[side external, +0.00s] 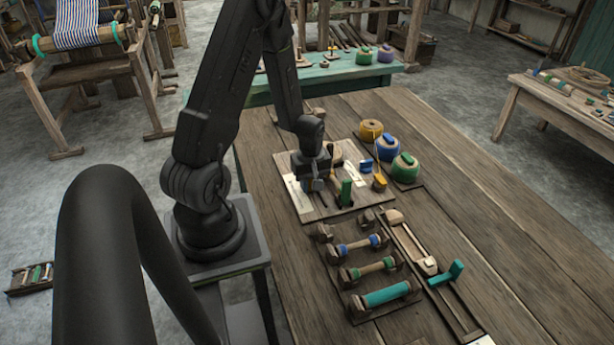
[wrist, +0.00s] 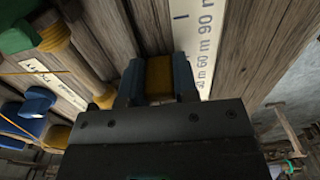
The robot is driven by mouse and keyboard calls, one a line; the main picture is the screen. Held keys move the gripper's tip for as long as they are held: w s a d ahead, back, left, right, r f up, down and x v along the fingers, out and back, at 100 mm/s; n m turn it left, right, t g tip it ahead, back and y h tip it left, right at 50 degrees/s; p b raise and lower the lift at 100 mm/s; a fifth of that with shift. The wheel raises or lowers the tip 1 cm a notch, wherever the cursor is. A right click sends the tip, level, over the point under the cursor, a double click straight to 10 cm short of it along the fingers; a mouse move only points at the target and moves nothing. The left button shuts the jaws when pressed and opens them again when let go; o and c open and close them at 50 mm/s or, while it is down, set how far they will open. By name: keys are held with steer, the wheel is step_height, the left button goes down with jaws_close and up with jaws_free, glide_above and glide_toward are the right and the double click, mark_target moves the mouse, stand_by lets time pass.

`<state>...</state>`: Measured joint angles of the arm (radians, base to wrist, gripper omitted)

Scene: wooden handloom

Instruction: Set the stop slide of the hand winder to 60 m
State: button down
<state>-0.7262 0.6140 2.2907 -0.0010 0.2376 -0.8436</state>
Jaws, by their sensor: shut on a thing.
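The hand winder's board (side external: 322,209) lies on the table beneath my gripper (side external: 318,180) in the side view. A white scale strip (side external: 299,197) runs along its left part. In the wrist view the scale (wrist: 206,42) shows 60 m and 90 m, with a partly hidden label below them. My gripper (wrist: 158,80) has its blue fingers on both sides of an ochre block (wrist: 159,75), which looks like the stop slide. The block is beside the scale, nearer the partly hidden label than 90 m. Its exact setting is hidden.
A green upright part (side external: 346,192) stands on the board close right of my gripper. Ochre (side external: 371,130), blue (side external: 388,149) and green (side external: 405,168) spools stand behind right. A rack with several bobbins (side external: 388,294) lies in front. Bare table (side external: 480,215) is clear at right.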

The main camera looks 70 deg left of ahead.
steer(key=c, duration=0.9)
jaws_free()
step_height(320, 180, up, 14)
steer(key=shift+f, duration=0.1)
steer(key=d+r+m+t+y, duration=0.1)
steer(key=d+r+m+t, duration=0.2)
steer(key=d+r+m, duration=0.8)
steer(key=s+d+r+m+t, duration=0.1)
steer(key=s+d+m, duration=0.1)
steer(key=d, duration=0.1)
steer(key=s+d+r+m, duration=0.2)
steer(key=d, duration=0.2)
steer(key=s+d+r+m+t+h, duration=0.1)
steer(key=s+d+r+m, duration=0.1)
steer(key=d+m, duration=0.1)
steer(key=shift+d+r+t, duration=0.25)
steer(key=shift+d+t, duration=0.05)
steer(key=shift+d, duration=0.1)
